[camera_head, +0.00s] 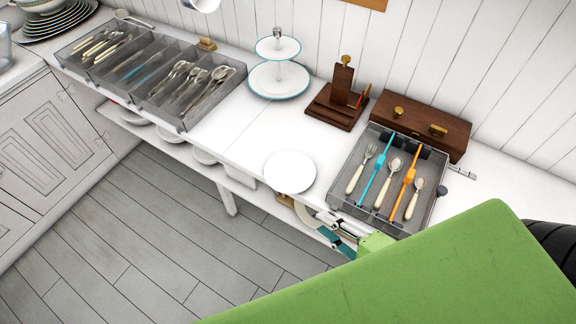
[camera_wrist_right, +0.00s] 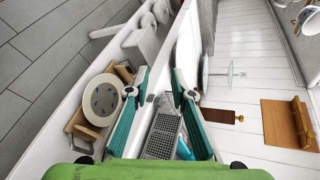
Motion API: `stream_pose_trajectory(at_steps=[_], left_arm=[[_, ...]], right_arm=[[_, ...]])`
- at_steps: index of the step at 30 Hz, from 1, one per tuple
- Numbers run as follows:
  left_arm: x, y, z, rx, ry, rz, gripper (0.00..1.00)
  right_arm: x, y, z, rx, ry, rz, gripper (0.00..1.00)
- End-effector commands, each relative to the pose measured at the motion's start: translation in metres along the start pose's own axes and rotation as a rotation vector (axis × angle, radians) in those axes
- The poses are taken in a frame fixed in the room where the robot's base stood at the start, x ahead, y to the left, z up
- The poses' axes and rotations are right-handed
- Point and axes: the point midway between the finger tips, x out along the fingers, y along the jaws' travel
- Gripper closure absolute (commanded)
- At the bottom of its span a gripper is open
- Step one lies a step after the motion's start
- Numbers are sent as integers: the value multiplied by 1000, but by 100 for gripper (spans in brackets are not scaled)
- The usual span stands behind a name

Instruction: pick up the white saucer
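The round white saucer (camera_head: 290,171) lies flat near the front edge of the white counter, left of the clear cutlery tray (camera_head: 385,220). My right gripper (camera_head: 337,231) is at the counter's front edge, to the right of and nearer than the saucer, apart from it. In the wrist view the right gripper (camera_wrist_right: 163,85) shows its two teal-padded fingers spread apart with nothing held between them. I cannot clearly pick out the saucer in the wrist view. My left gripper is not in view.
Several dishes stand on the lower shelf, including a patterned plate (camera_wrist_right: 102,100) in a wooden rack close by the right gripper. A two-tier stand (camera_head: 279,80), wooden holder (camera_head: 338,105) and wooden box (camera_head: 420,125) stand behind. Counter left of the saucer is clear.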

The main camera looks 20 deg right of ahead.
Motion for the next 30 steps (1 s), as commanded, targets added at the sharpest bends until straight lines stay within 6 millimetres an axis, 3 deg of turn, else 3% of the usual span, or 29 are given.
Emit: stream_pose_trajectory(at_steps=[3,7,21,30], left_arm=[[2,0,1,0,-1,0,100],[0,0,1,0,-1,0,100],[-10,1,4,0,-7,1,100],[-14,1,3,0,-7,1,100]], right_arm=[[-6,-20,14,69,-30,-32,78],[0,-27,18,90,-36,-43,78],[70,-30,20,87,-36,-42,78],[89,-33,20,85,-36,-41,78]])
